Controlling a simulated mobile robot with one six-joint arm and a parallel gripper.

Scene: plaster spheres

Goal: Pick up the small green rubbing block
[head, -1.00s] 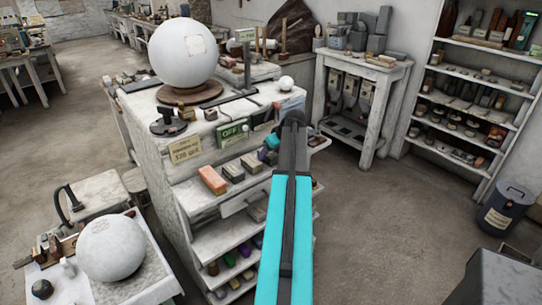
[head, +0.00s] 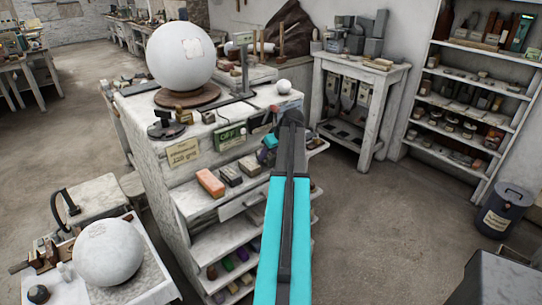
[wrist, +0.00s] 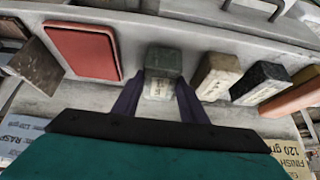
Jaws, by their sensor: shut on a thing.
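The small green rubbing block (wrist: 164,62) is in the middle of the wrist view, dark grey-green on top with a paler, marked front. My gripper (wrist: 158,92) has its two dark fingers on either side of this block and is shut on it. Whether the block still rests on the shelf or is just clear of it, I cannot tell. In the head view my arm hides much of the gripper, and I cannot make out the held block there.
In the wrist view, a tan block (wrist: 218,76) and a dark block (wrist: 260,82) stand close right of the held one; a red block (wrist: 84,50) lies left. In the head view, an orange block (head: 211,182) lies on the shelf. A large white sphere (head: 180,52) stands above.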

